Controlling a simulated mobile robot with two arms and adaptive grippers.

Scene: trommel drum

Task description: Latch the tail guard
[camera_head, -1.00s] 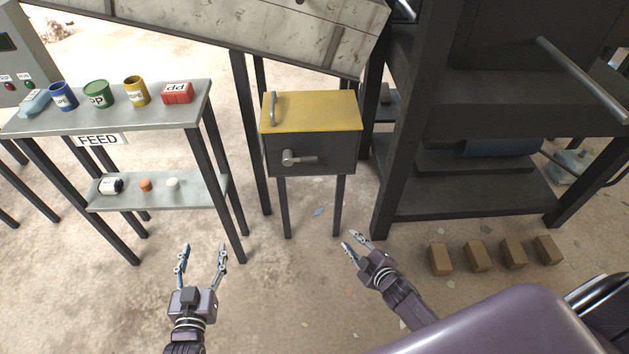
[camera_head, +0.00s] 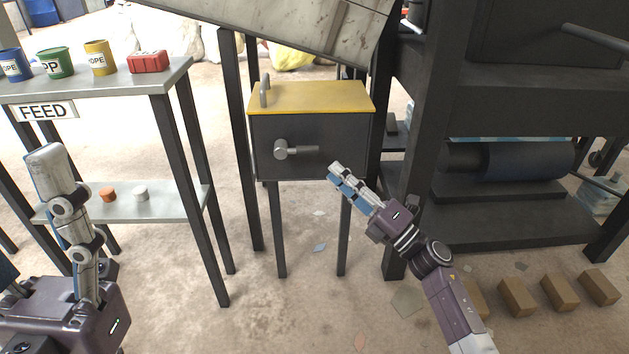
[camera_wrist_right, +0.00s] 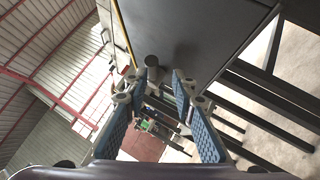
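The tail guard is a dark box on legs with a yellow lid (camera_head: 318,96) that lies flat on top and has a grey handle. The latch (camera_head: 295,149) on its front is a round grey knob with a short lever pointing right, about level. The knob (camera_wrist_right: 153,62) also shows in the right wrist view, just beyond the fingers. My right gripper (camera_head: 338,173) is in front of the box, right of and below the lever tip. Its fingers stand apart and empty in the wrist view.
A grey FEED table (camera_head: 110,82) with cups and a red block stands at left; small orange and white items lie on its lower shelf. A dark machine frame (camera_head: 420,180) is at right, with several brown blocks on the floor. A sloped panel overhangs the box.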

